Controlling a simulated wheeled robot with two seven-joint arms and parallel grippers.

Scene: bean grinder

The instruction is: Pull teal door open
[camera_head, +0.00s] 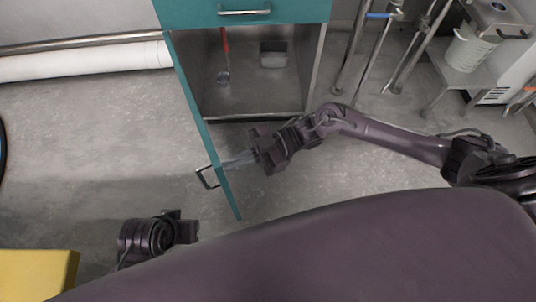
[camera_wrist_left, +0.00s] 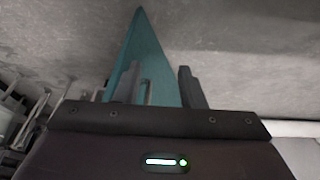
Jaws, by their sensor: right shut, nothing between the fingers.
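The teal door (camera_head: 200,125) of the cabinet stands swung wide open, seen nearly edge-on in the head view. Its metal handle (camera_head: 206,178) is on the outer face near the free edge. My right gripper (camera_head: 230,162) is shut and empty, its fingertips at the door's inner side near the free edge; I cannot tell whether they touch. My left gripper (camera_head: 192,229) is low on the outer side, apart from the handle. In the left wrist view its fingers (camera_wrist_left: 160,88) stand apart, open and empty, with the teal door (camera_wrist_left: 148,55) beyond them.
The open cabinet compartment (camera_head: 255,85) holds a red-handled tool (camera_head: 225,55) and a small metal container (camera_head: 273,53). A teal drawer (camera_head: 245,12) is above. A yellow block (camera_head: 38,273) is at lower left. A metal cart with a white basket (camera_head: 466,48) stands at right. Floor left of the door is clear.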

